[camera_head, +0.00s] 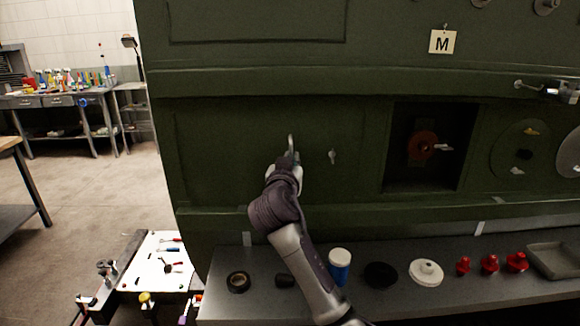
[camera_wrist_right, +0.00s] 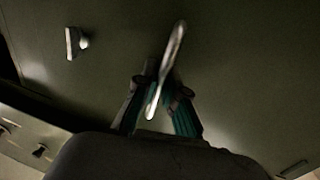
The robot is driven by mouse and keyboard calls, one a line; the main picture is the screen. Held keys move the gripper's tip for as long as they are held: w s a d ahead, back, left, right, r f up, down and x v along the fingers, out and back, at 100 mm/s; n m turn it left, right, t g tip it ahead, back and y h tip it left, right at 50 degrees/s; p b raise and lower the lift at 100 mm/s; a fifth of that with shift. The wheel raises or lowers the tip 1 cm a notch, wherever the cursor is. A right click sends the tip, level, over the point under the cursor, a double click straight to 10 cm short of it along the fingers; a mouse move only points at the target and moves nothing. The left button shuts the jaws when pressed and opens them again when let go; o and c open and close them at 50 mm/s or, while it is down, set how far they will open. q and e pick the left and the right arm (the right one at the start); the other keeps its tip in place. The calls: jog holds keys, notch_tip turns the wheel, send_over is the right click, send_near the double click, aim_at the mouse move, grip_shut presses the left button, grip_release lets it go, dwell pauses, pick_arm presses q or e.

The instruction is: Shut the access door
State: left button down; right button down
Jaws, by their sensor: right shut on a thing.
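A dark green access door panel (camera_head: 235,150) shows on the green fuselage side; I cannot tell whether it is flush. A pale metal handle (camera_head: 291,144) stands out from it, with a small latch (camera_head: 333,157) to its right. My right gripper (camera_head: 288,160) is at the handle. In the right wrist view, the fingers of my right gripper (camera_wrist_right: 158,108) are shut on the handle (camera_wrist_right: 168,65); the latch (camera_wrist_right: 76,43) is at upper left. My left gripper is not in view.
A square open bay (camera_head: 398,150) with a red part (camera_head: 422,146) lies right of the panel. Below, a grey shelf (camera_head: 240,305) bears black tape (camera_head: 238,282), a blue-white jar (camera_head: 340,265) and several red parts. A white tool board (camera_head: 160,262) stands at lower left.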

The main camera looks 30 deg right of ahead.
jog(key=shift+r, duration=0.2)
jog(key=c, duration=1.5)
grip_release()
jog(key=shift+d, duration=0.1)
jog(key=shift+o, duration=1.3)
jog(key=shift+w+f, duration=0.15)
jog(key=shift+w, duration=0.05)
jog(key=v, duration=1.2)
